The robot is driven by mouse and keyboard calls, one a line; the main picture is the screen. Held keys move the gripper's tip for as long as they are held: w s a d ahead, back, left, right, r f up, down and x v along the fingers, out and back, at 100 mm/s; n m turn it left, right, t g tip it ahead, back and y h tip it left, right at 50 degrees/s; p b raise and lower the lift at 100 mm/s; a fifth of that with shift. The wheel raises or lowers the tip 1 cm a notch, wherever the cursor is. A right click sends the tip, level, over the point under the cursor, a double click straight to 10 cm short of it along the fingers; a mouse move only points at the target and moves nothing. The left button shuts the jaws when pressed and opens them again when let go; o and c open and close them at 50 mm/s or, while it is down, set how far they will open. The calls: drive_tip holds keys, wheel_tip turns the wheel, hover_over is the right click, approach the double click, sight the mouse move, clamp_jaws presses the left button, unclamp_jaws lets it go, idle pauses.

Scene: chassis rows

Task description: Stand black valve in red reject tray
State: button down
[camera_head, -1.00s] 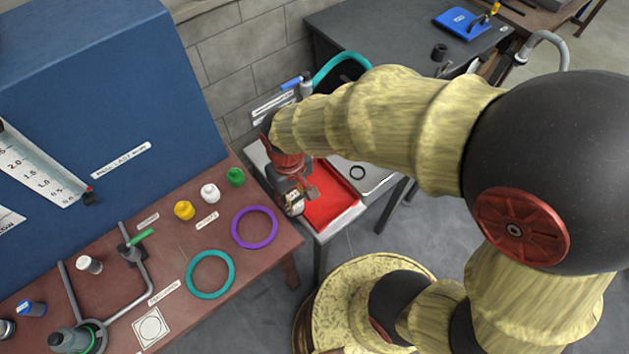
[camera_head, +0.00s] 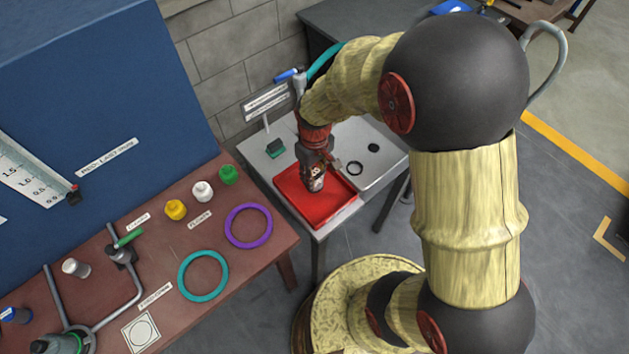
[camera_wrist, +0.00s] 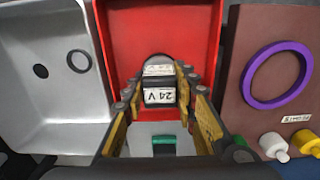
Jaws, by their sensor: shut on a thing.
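The black valve (camera_head: 316,184) has a pale label and hangs below my gripper (camera_head: 314,172) over the red reject tray (camera_head: 322,212). I cannot tell whether the valve's base touches the tray floor.
A grey sink (camera_head: 385,160) holding a black ring (camera_head: 354,168) and a black disc (camera_head: 373,148) adjoins the tray. A green block (camera_head: 275,148) stands behind the tray. The brown bench (camera_head: 165,245) with caps and a purple ring (camera_head: 248,226) is left.

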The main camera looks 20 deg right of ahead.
drive_tip(key=shift+f, duration=1.05)
drive_tip(key=shift+s, duration=0.1)
drive_tip(key=shift+f+b, duration=0.2)
drive_tip(key=shift+b, duration=0.15)
drive_tip(key=c, duration=1.4)
unclamp_jaws()
drive_tip(key=shift+r, duration=0.1)
wheel_tip(320, 180, up, 12)
drive_tip(key=p, duration=0.3)
drive_tip(key=shift+r+p, duration=0.2)
drive_tip(key=shift+p, duration=0.2)
drive_tip(key=s+r+m+t, duration=0.1)
drive_tip(key=s+r+t, duration=0.1)
drive_tip(key=s+r, duration=0.2)
drive_tip(key=s+r+m+t, duration=0.1)
drive_tip(key=s+r, duration=0.4)
drive_tip(key=r, duration=0.4)
drive_tip(key=s+r+m+t, duration=0.1)
drive_tip(key=s+r+t, duration=0.1)
drive_tip(key=s+r, duration=0.3)
drive_tip(key=shift+r+m+t, duration=0.3)
drive_tip(key=shift+r, duration=0.65)
